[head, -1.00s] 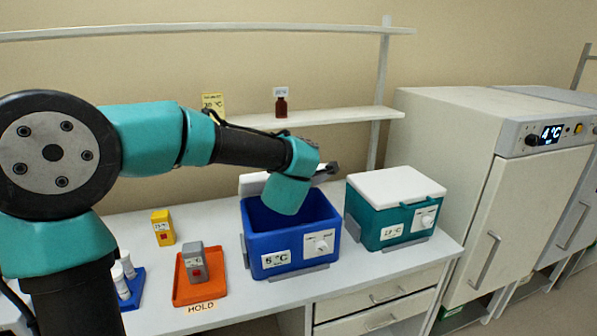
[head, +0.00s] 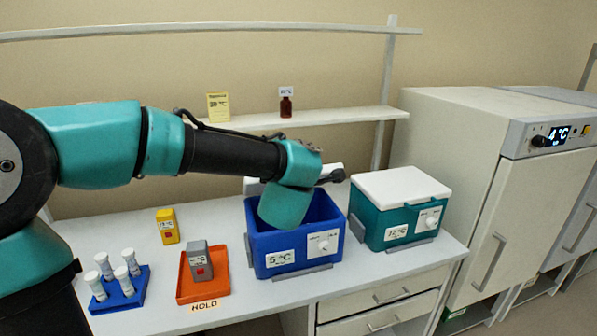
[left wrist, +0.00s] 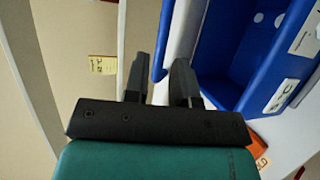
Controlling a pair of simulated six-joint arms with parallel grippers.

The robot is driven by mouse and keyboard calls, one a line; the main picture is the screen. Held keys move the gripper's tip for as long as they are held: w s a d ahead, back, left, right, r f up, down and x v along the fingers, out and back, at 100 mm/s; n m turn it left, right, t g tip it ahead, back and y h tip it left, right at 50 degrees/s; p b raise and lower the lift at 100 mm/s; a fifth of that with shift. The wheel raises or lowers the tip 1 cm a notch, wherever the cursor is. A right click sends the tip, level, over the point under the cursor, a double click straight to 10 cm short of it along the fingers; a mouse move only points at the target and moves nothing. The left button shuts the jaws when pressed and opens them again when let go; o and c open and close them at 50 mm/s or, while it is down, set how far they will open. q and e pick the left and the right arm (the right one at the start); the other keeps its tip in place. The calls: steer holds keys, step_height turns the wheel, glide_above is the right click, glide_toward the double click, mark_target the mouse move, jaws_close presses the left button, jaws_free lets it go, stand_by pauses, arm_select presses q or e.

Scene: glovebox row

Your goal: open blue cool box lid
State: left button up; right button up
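The blue cool box (head: 290,262) stands on the bench with its front label and dial facing me. Its top is open and the blue inside shows. Its white lid (head: 333,174) is raised at the back, mostly hidden behind my left arm. My left gripper (head: 332,177) is above the box's back edge, by the raised lid. In the left wrist view my left gripper (left wrist: 160,82) has its two dark fingers apart, with the open blue box (left wrist: 225,60) to their right. I cannot tell whether the fingers touch the lid. My right gripper is not in view.
A teal cool box (head: 385,225) with a closed white lid stands right of the blue one. To the left are an orange tray (head: 215,292) with a grey box, a yellow box (head: 167,226) and a blue vial rack (head: 120,300). A shelf (head: 340,118) runs behind.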

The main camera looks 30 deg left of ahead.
arm_select(q)
steer(key=v, duration=1.1)
steer(key=shift+w, duration=0.1)
